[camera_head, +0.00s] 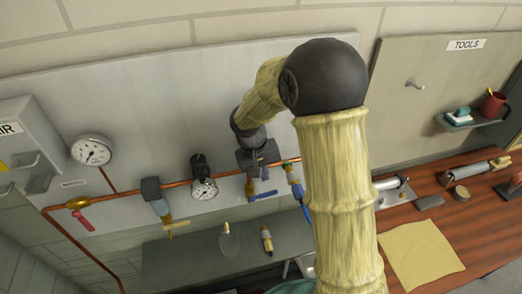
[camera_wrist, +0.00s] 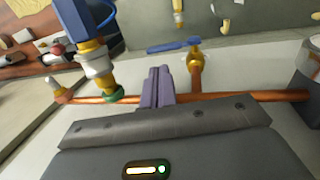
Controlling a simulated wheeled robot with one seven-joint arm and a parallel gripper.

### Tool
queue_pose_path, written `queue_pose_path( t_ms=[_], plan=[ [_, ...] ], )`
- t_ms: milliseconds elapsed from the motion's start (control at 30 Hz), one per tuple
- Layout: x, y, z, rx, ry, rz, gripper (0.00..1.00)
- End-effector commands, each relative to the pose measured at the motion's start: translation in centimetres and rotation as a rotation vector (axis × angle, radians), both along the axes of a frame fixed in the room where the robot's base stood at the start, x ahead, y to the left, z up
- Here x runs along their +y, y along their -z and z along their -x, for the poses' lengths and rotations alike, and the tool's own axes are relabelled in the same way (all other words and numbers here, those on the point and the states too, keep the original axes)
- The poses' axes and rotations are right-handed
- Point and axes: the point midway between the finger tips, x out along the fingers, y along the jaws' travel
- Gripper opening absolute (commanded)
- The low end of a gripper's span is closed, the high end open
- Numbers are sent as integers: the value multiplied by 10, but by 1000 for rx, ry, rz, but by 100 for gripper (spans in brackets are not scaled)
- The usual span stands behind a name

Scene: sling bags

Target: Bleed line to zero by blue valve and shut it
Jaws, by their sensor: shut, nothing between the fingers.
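The blue valve handle (camera_head: 263,195) sits on a short brass drop (camera_head: 249,184) below the copper line (camera_head: 226,173). The handle lies crosswise to the drop, roughly along the line; it also shows in the wrist view (camera_wrist: 172,46), joined to its brass body (camera_wrist: 195,62). My gripper (camera_head: 265,173) is shut and empty in front of the line, just above the handle. In the wrist view its fingers (camera_wrist: 157,87) are together, beside the brass drop and apart from the handle. A small gauge (camera_head: 203,189) hangs below a black regulator (camera_head: 199,164); its reading is too small to tell.
A blue fitting with hose (camera_head: 296,187) stands close right of my gripper. A grey shelf (camera_head: 190,262) is below; a wooden bench (camera_head: 470,213) is right.

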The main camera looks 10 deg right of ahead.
Motion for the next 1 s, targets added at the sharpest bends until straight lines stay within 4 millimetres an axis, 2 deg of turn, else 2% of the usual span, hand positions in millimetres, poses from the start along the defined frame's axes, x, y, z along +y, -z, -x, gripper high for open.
queue_pose_path(
  t_ms=[300, 500, 667, 1000],
  plan=[
    [6, -54, 1, -5, -1, -3, 0],
    [8, -79, 1, -1, -1, -1, 0],
    [8, -83, 2, 2, -1, -1, 0],
    [3, -80, 7, -3, 1, -12, 0]
  ],
)
